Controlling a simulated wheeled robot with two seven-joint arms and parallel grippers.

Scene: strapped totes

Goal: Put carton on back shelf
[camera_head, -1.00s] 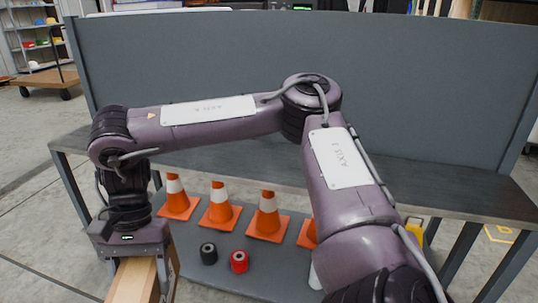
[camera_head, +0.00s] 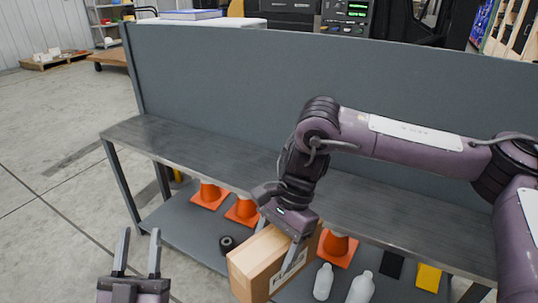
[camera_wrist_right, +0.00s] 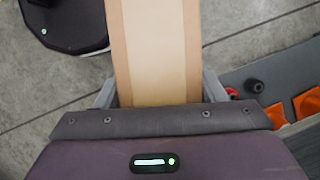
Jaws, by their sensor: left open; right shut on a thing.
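A tan cardboard carton (camera_head: 262,262) hangs in front of the grey shelf unit, beside its lower board. My right gripper (camera_head: 276,245) is shut on the carton from above, with one finger on each side. In the right wrist view the carton (camera_wrist_right: 157,45) runs up from between the fingers of my right gripper (camera_wrist_right: 159,92). The shelf unit has a dark upper board (camera_head: 190,146) with a tall grey panel behind it; its visible left part is bare. My left gripper (camera_head: 138,252) is open and empty at the lower left, in front of the unit.
The lower board (camera_head: 185,232) holds several orange cones (camera_head: 338,246), a black roll (camera_head: 227,244), white bottles (camera_head: 360,288) and a yellow item (camera_head: 428,277). A red roll shows in the wrist view (camera_wrist_right: 232,93).

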